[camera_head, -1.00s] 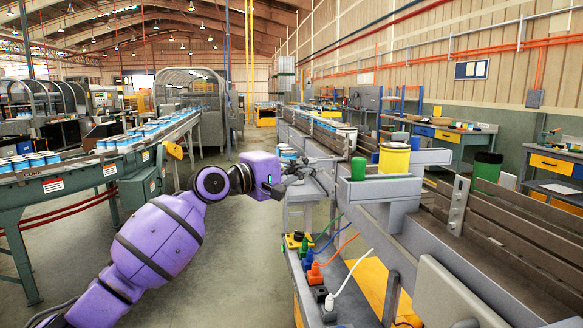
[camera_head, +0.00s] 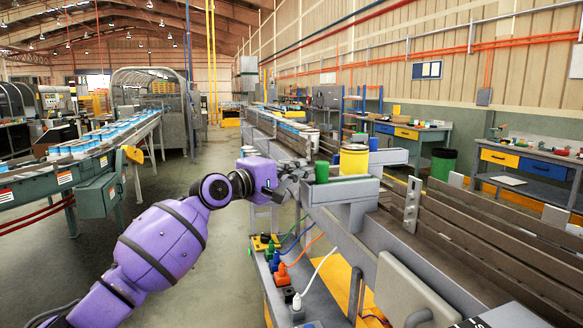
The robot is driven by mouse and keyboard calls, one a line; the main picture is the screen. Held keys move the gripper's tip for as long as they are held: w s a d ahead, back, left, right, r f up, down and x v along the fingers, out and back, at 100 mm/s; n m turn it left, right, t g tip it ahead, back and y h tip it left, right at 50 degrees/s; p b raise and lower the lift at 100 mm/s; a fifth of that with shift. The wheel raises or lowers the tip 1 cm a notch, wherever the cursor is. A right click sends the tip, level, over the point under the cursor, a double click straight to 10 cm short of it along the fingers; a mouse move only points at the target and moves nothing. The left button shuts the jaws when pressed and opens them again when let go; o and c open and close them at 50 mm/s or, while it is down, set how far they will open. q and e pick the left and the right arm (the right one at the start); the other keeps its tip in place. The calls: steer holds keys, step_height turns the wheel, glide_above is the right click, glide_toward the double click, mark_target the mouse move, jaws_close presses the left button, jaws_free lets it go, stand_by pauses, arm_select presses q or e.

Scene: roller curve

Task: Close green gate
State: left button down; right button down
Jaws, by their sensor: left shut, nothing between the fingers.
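A short green cylinder (camera_head: 322,172) stands on the grey box-like housing (camera_head: 347,193) at the side of the conveyor. No part is clearly recognisable as a gate; whether the green cylinder belongs to one I cannot tell. A larger yellow cylinder (camera_head: 354,160) stands just behind and to the right of it. My left gripper (camera_head: 297,180) is shut and empty, just left of the green cylinder and the housing. Its fingers are small and dark, so I cannot tell whether they touch the housing. My right gripper is not in view.
A conveyor with long metal rails (camera_head: 470,228) runs along the right. Coloured plugs and cables (camera_head: 283,271) sit on a lower shelf below the housing. A dark green bin (camera_head: 443,164) stands beyond. Another conveyor (camera_head: 88,152) with blue-topped cans is at left; open floor lies between.

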mark_target(322, 165)
arm_select(q)
steer(key=d, duration=0.2)
steer(key=w+d, duration=0.1)
steer(key=d, duration=0.1)
steer(key=w+d, duration=0.1)
steer(key=d, duration=0.1)
steer(key=shift+d+r, duration=0.1)
steer(key=shift+d, duration=0.2)
steer(key=shift+s+a, duration=0.1)
steer(key=shift+p, duration=0.3)
